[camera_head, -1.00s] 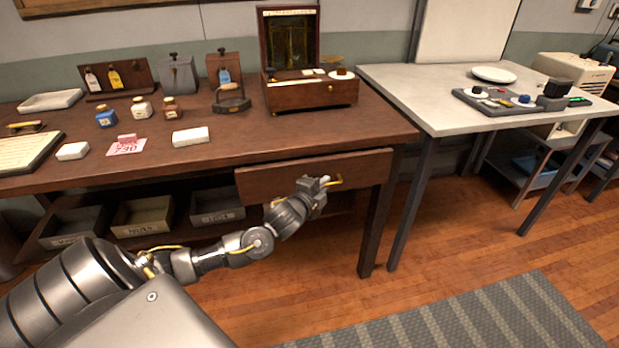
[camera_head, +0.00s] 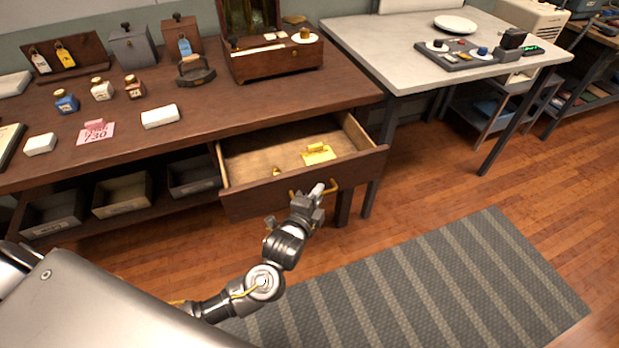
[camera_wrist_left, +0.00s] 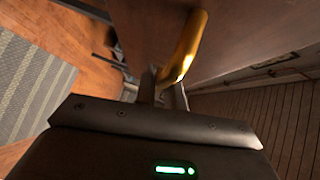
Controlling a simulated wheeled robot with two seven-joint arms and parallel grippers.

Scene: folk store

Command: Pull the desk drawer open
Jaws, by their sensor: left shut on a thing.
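The desk drawer (camera_head: 350,168) stands pulled well out from under the brown wooden desk (camera_head: 200,135), so its inside shows. A yellow tag or card (camera_head: 318,154) and a small brass piece (camera_head: 276,171) lie in it. My left gripper (camera_head: 318,192) is at the drawer front, shut on the brass drawer handle (camera_head: 334,187). The handle also shows in the left wrist view (camera_wrist_left: 188,45), running between the fingers (camera_wrist_left: 160,90). The fingers hide part of the handle. My right gripper is in neither view.
Bottles, tags and a wooden box (camera_head: 272,62) stand on the desk. Grey bins (camera_head: 122,192) sit on the shelf below. A white table (camera_head: 385,58) stands to the right. The floor with a striped grey rug (camera_head: 430,275) is clear before the drawer.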

